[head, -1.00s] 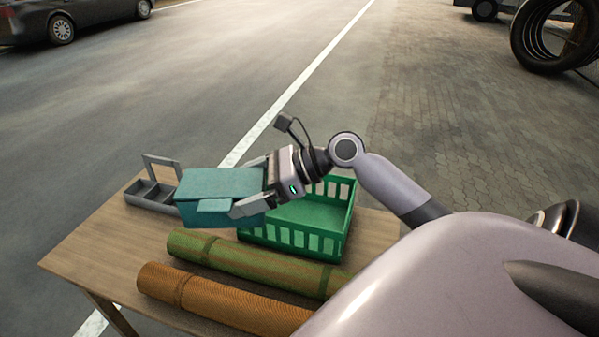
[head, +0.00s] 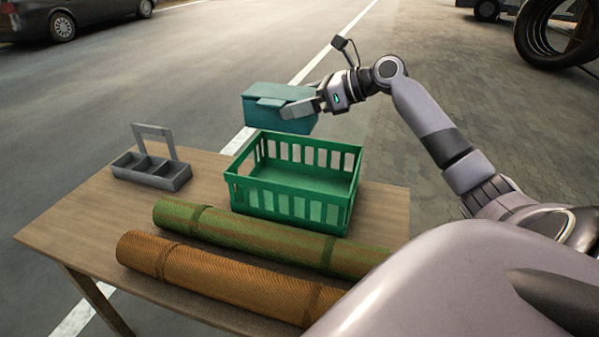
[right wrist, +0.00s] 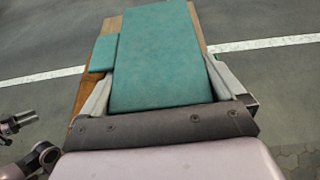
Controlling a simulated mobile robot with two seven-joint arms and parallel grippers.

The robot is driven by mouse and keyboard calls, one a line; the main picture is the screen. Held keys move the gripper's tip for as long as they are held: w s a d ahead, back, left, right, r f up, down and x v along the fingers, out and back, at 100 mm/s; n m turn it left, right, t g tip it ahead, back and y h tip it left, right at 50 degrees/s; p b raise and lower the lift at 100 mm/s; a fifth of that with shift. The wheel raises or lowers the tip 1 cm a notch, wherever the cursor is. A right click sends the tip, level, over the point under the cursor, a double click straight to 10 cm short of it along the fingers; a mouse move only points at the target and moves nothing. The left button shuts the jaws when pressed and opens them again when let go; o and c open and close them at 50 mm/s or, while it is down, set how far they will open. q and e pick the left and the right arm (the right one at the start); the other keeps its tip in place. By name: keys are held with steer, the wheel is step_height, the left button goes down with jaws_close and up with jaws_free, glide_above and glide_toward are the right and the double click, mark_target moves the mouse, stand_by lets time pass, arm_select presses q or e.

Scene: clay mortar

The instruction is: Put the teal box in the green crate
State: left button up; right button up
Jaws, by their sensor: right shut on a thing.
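The teal box (head: 268,104) is held in the air by my right gripper (head: 306,107), which is shut on it. In the head view the box appears above the far side of the green crate (head: 296,207). The right wrist view shows the teal box (right wrist: 158,58) between the two fingers (right wrist: 158,85), hiding most of what lies below. The green crate stands on the wooden table and its visible inside is empty.
A grey divided caddy with a handle (head: 152,168) stands on the table left of the crate. A green roll (head: 265,237) and an orange-brown roll (head: 215,277) lie along the near side. Bare tabletop (head: 95,215) shows at the left.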

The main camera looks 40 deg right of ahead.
mark_target(301, 132)
step_height(301, 132, down, 8)
steer(key=shift+r+b, duration=0.15)
steer(key=shift+b, duration=0.75)
arm_select(q)
steer(key=d+b, duration=0.1)
steer(key=w+d, duration=0.1)
steer(key=d+h+b, duration=0.1)
steer(key=shift+w+m+t+b, duration=0.3)
steer(key=shift+m+t, duration=0.1)
arm_select(e)
step_height(301, 132, down, 9)
steer(key=shift+r, duration=0.15)
arm_select(q)
steer(key=shift+r, duration=0.1)
steer(key=shift+a, duration=0.1)
arm_select(e)
steer(key=shift+f, duration=0.25)
